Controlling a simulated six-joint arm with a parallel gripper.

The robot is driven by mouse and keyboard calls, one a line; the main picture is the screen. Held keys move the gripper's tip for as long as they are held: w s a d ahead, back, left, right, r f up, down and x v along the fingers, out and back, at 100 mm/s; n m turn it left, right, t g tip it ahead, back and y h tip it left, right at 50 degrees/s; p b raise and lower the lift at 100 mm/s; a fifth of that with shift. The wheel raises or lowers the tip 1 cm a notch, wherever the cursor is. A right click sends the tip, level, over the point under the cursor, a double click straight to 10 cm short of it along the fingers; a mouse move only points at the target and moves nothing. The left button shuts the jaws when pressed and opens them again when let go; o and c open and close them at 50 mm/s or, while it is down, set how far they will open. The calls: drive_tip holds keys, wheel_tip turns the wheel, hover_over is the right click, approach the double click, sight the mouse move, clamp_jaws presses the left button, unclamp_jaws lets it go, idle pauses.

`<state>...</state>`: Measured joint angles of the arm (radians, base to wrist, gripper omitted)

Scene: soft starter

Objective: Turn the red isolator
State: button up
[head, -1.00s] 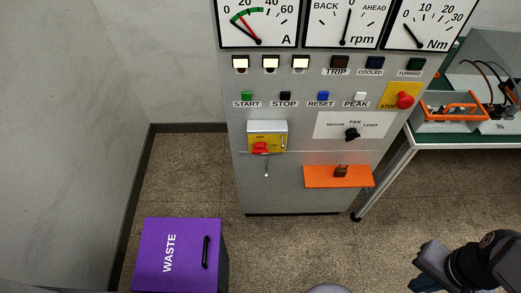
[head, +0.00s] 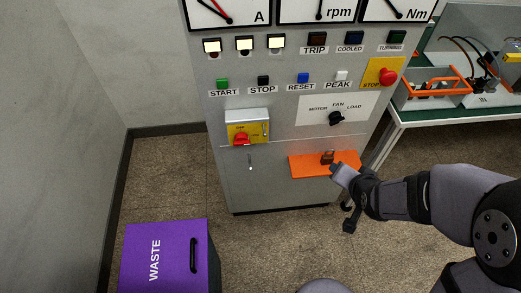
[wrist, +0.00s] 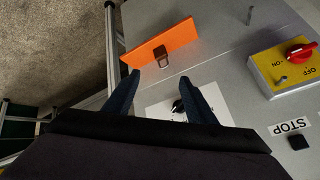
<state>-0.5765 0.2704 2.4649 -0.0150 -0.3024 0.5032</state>
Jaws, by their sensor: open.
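The red isolator (head: 241,139) is a red rotary handle on a yellow plate in a grey box, low on the left of the grey cabinet's front. In the wrist view the red isolator (wrist: 301,50) shows at the right edge, upside down, with OFF and ON marks on its plate. My gripper (head: 344,198) is open and empty in front of the cabinet's lower right, to the right of the isolator and apart from it. In the wrist view its two fingers (wrist: 148,76) point toward the cabinet front near the orange shelf.
An orange shelf (head: 300,166) with a padlock (head: 328,157) juts from the cabinet near my gripper. A black fan selector knob (head: 336,118) is above it. A red stop button (head: 388,77) is at upper right. A purple waste bin (head: 137,258) stands at lower left. A green bench (head: 455,112) is at right.

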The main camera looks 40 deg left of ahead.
drive_tip(key=s+a+f+y+b, duration=0.1)
drive_tip(key=s+a+y, duration=0.15)
drive_tip(key=a, duration=0.55)
drive_tip(key=s+a+f+y+b, duration=0.1)
drive_tip(key=s+a+y+b, duration=0.15)
drive_tip(key=a, duration=0.45)
drive_tip(key=y, duration=0.4)
approach(244, 144)
drive_tip(key=a, duration=0.2)
drive_tip(key=shift+n, duration=0.4)
drive_tip(key=shift+w+d+p+x, duration=0.1)
drive_tip(key=shift+w+p+x, duration=0.1)
drive_tip(key=shift+x, duration=1.6)
drive_tip(key=shift+w+d+p+x, duration=0.1)
drive_tip(key=shift+w+p+x, duration=0.05)
drive_tip(key=shift+x, duration=1.7)
drive_tip(key=shift+d+f, duration=0.1)
drive_tip(key=shift+f, duration=0.05)
drive_tip(key=c, duration=1)
